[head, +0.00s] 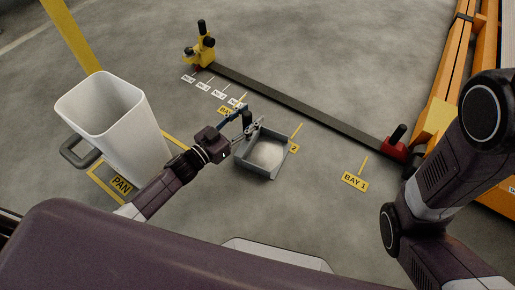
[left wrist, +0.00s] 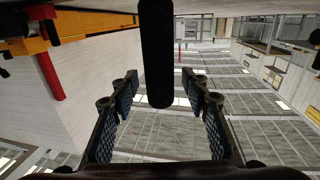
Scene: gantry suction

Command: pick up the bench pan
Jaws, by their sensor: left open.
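The bench pan (head: 249,166) is a grey, open, shallow tray with pale material (head: 268,153) in it, on the floor near the middle of the head view. A black upright grip (head: 247,119) stands at its far left side; I cannot tell for certain how it joins the pan. My left gripper (head: 243,127) is at that grip, with its fingers apart. In the left wrist view a thick black bar (left wrist: 155,60) lies between the open fingers (left wrist: 160,95), with gaps showing on both sides. My right arm shows at the right, but its gripper is out of view.
A long dark rail (head: 300,108) runs behind the pan, from a yellow end (head: 200,52) to a red block (head: 395,150). A BAY 1 label (head: 354,181) lies on clear floor.

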